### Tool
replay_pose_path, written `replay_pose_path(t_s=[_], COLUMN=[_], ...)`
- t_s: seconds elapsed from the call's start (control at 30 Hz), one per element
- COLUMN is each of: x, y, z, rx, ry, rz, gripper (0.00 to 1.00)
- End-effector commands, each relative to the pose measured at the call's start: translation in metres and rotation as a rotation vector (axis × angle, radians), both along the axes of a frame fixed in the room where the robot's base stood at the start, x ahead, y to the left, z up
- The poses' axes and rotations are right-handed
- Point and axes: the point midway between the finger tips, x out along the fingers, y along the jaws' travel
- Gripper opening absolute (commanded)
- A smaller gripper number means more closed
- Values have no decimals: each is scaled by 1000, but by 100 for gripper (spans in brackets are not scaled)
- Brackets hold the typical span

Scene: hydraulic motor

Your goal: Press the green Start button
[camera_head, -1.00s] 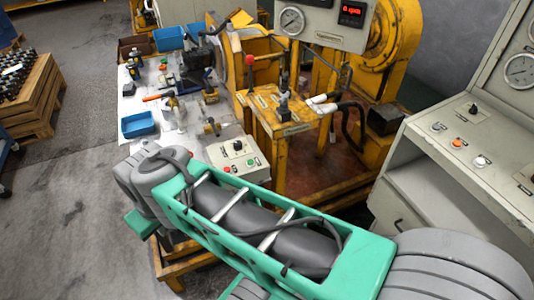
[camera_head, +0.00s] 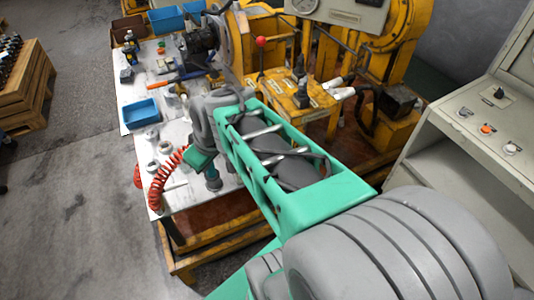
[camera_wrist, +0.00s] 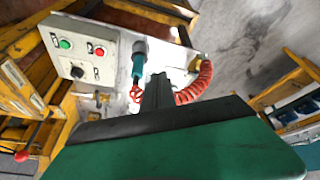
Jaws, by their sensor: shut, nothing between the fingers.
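The green button (camera_wrist: 65,44) sits on a pale control box (camera_wrist: 77,54) at the upper left of the wrist view. A red button (camera_wrist: 100,51) is beside it, and a black knob (camera_wrist: 77,72) is on the same face. My gripper (camera_wrist: 158,80) is shut and empty in the middle of the wrist view. It appears to the right of the box in that view, apart from the green button. In the head view my arm covers the control box, and the fingertips cannot be made out clearly.
A red coiled hose (camera_head: 168,176) and a teal-handled tool (camera_wrist: 138,65) lie near my gripper. A blue bin (camera_head: 140,113) and loose tools cover the white table (camera_head: 180,197). A red-knobbed lever (camera_head: 261,42) stands behind. A grey console (camera_head: 480,130) is at right.

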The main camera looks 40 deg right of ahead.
Motion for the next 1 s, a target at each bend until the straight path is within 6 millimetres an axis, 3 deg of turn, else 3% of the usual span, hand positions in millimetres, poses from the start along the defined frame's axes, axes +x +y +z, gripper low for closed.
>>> replay_pose_path(t_s=[0.03, 0.17, 0.3, 0.4, 0.53, 1.0], x=[14, 43, 46, 40, 37, 37], y=[-33, -118, -199, -234, -253, -253], z=[-20, -39, -51, -54, -53, -60], rx=[-16, -103, -227, -297, -342, -344], ry=[-31, -174, -305, -360, -390, -390], rz=[39, 197, 294, 328, 349, 351], gripper=[0, 0, 0, 0, 0, 0])
